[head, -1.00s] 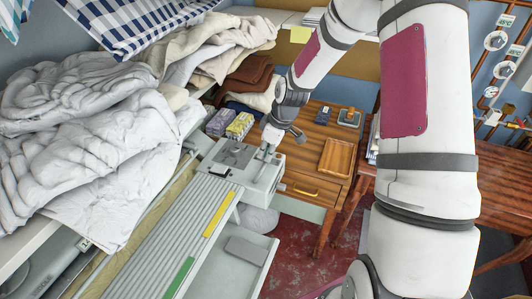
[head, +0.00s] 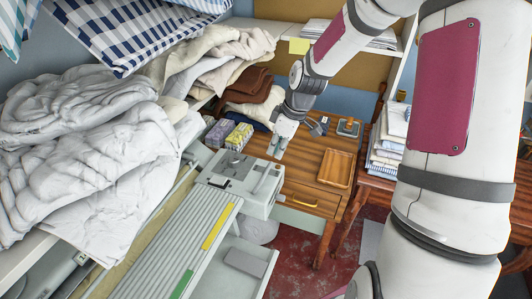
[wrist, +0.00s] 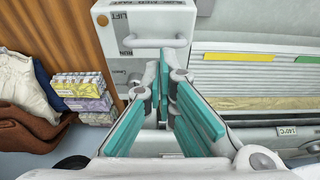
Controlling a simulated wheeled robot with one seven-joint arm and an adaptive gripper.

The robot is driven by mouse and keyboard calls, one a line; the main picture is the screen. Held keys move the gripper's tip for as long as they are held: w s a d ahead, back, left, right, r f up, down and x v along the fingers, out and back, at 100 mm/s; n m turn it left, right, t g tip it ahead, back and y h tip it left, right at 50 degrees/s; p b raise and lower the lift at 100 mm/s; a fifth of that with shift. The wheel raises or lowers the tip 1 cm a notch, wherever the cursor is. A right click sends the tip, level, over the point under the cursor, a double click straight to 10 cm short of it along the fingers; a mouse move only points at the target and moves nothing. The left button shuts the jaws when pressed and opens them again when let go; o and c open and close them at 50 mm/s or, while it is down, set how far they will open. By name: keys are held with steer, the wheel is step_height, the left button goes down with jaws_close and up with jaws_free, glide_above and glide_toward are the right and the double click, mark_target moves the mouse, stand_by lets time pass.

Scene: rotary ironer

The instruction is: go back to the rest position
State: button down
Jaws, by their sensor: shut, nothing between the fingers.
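My gripper (head: 277,150) is in the air at the far end of the ironer, above the edge of the wooden desk. Its teal finger pads show in the wrist view (wrist: 164,82); they are shut and hold nothing. The ironer's white end box (head: 243,180) lies just below and to the left of the gripper, and a gap shows between them. In the wrist view the end box (wrist: 145,38) carries the words LIFT and RUN, with a handle on its face.
The wooden desk (head: 310,165) holds a small tray (head: 336,168). Small yellow and purple packs (head: 228,134) stand behind the end box. Rumpled white bedding (head: 90,150) fills the left. Folded linen (head: 390,140) is stacked at the right, beyond my arm.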

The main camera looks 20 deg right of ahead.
steer(key=shift+s+d+r, duration=0.35)
steer(key=shift+s+r, duration=0.05)
stand_by(0.4)
steer(key=s+a+r+m+t+h, duration=0.1)
steer(key=s+a+r+m+h, duration=0.15)
steer(key=s+r, duration=0.4)
steer(key=s+a+r+m+h, duration=0.1)
steer(key=s+a+r+m, duration=0.15)
steer(key=r, duration=0.65)
steer(key=s+a+r+m+t, duration=0.1)
steer(key=s+r+m, duration=0.1)
steer(key=s, duration=0.5)
steer(key=s+a+r+m+t+y, duration=0.1)
steer(key=s+a+r+m, duration=0.1)
steer(key=s+r, duration=0.2)
steer(key=s+b, duration=0.1)
steer(key=s, duration=0.2)
steer(key=shift+s+a, duration=0.2)
steer(key=shift+a, duration=0.05)
